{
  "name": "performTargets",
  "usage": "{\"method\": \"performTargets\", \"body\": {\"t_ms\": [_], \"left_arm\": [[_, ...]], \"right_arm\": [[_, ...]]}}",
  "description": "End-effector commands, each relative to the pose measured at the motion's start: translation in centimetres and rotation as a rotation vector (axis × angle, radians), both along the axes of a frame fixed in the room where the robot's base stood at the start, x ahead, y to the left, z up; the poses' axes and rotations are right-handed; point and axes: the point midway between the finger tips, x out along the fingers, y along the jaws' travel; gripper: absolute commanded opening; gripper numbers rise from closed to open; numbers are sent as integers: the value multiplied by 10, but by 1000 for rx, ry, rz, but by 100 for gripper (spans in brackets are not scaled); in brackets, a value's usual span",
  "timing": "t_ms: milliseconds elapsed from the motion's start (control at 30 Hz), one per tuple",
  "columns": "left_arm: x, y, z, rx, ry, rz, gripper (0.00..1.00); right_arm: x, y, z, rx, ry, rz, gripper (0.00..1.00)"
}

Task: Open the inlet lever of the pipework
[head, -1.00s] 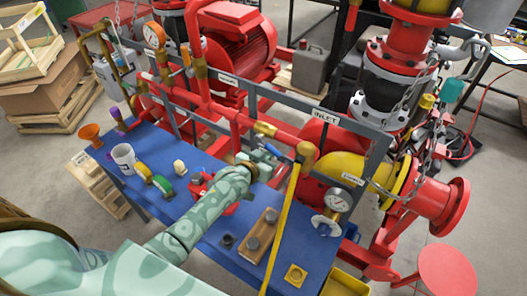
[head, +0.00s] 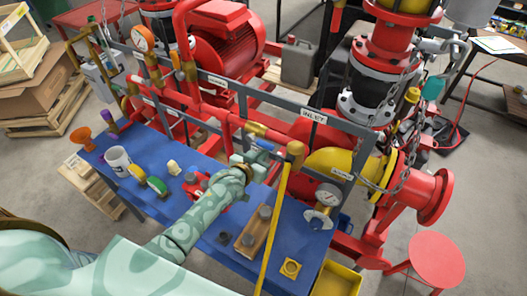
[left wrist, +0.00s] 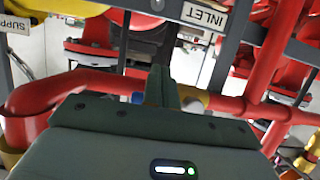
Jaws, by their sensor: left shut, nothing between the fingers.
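The INLET label (head: 314,116) is on the grey frame, above a red pipe with a brass valve (head: 257,129). A small blue lever (head: 265,144) shows below the valve, partly hidden by my left gripper (head: 259,157). In the left wrist view, the gripper's fingers (left wrist: 161,86) are shut and empty, pointing at the red pipe. A bit of the blue lever (left wrist: 137,97) shows just left of the fingers, and brass (left wrist: 194,98) shows to their right. I cannot tell whether the fingers touch the lever. My right gripper is not in view.
A long yellow bar (head: 276,225) runs down just right of my left gripper.

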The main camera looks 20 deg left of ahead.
Motion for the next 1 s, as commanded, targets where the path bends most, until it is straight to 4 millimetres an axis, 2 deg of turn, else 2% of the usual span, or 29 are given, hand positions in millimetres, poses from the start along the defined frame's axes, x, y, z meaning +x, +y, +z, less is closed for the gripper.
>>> {"method": "performTargets", "body": {"t_ms": [33, 100, 267, 600, 1000], "left_arm": [[-6, 1, 8, 1, 2, 0, 0], [-14, 2, 11, 0, 1, 0, 0], [-32, 4, 15, 0, 0, -1, 0], [-68, 10, 26, 0, 0, 0, 0], [-74, 10, 29, 0, 0, 0, 0]], "right_arm": [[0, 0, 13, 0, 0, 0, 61], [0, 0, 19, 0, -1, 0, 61], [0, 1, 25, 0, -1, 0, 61], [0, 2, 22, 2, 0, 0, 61], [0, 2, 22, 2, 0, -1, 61]]}}
